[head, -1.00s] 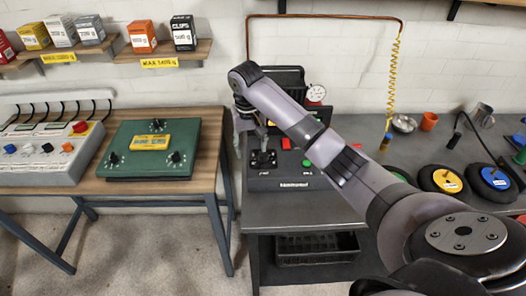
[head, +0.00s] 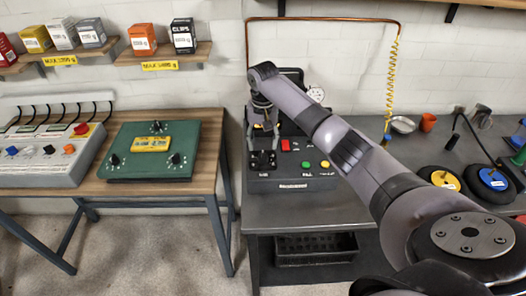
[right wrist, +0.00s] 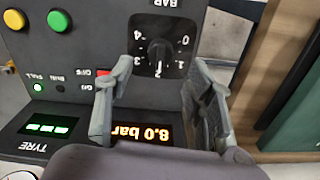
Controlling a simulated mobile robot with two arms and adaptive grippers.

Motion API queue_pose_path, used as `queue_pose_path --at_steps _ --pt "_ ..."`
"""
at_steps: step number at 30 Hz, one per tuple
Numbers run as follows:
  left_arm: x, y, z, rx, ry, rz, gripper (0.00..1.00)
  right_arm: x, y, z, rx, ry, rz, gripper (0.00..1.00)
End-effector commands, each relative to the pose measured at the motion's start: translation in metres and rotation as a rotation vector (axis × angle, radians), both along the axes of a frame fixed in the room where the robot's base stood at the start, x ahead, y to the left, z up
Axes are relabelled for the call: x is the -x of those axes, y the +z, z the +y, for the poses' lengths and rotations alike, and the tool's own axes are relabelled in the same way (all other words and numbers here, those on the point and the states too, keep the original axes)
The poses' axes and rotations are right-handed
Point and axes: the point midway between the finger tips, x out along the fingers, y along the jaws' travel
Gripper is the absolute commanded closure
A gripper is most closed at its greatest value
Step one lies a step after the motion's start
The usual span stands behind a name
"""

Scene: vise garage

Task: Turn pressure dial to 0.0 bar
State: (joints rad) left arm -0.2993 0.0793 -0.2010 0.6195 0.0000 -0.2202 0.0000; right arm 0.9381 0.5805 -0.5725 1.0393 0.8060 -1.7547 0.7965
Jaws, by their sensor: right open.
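The pressure dial is a black knob (right wrist: 158,58) on a black scale plate marked with numbers and BAR. It shows upside down in the right wrist view, and as a dark patch (head: 263,160) on the tyre station's front panel in the head view. My right gripper (right wrist: 160,72) is open, with one finger on each side of the dial; whether either finger touches it I cannot tell. In the head view my right gripper (head: 262,132) hangs just above the dial. A lit orange display (right wrist: 142,133) shows an upside-down bar reading, partly behind a finger. My left gripper is not in view.
Red, green and yellow buttons (head: 306,164) sit right of the dial. A round gauge (head: 316,95) stands behind my right arm. A wooden table with a green dial box (head: 120,135) is to the left. Tyres (head: 440,180) lie on the bench to the right.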

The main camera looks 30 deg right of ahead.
Motion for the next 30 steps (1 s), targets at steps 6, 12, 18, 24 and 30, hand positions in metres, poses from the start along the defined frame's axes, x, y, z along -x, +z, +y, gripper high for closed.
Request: queue_pose_path --at_steps 6,12,18,24,30 --pt "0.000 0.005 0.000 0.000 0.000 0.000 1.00 0.000 -0.038 0.000 0.000 0.000 0.002 0.51" --pt "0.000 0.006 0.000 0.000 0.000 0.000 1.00 0.000 -0.054 0.000 0.001 0.001 0.001 0.51" --pt "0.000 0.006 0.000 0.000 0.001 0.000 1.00 0.000 -0.056 0.000 0.001 0.001 -0.001 0.51" --pt "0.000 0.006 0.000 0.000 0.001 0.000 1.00 0.000 -0.056 0.000 0.001 0.001 -0.001 0.58" --pt "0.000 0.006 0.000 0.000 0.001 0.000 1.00 0.000 -0.056 0.000 0.001 0.001 -0.001 0.71"
